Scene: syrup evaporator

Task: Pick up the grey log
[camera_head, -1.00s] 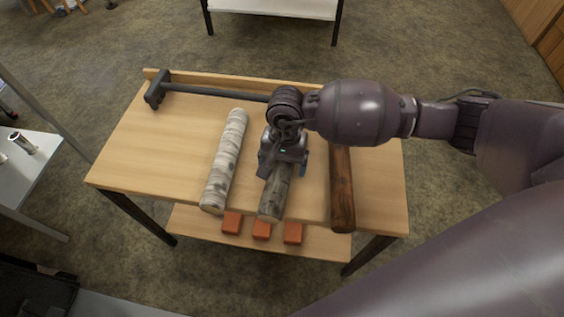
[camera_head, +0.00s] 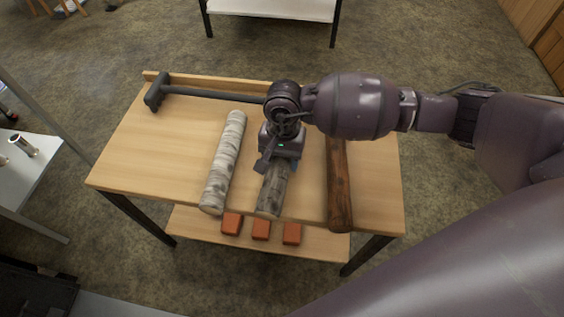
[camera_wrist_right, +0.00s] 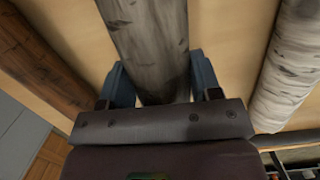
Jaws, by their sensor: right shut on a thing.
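The grey log (camera_head: 272,192) is the middle of three logs on the wooden table, with its near end at the table's front edge. It also shows in the right wrist view (camera_wrist_right: 150,45), between the two blue fingers. My right gripper (camera_head: 278,160) is over the log's middle and shut on it. The gripper and wrist hide the log's far part in the head view. I cannot tell whether the log is clear of the tabletop. My left gripper is not in view.
A white birch log (camera_head: 224,165) lies to the left and a brown log (camera_head: 339,185) to the right, both close by. A long-handled hammer (camera_head: 205,92) lies along the back ledge. Several orange blocks (camera_head: 261,229) sit on the lower shelf.

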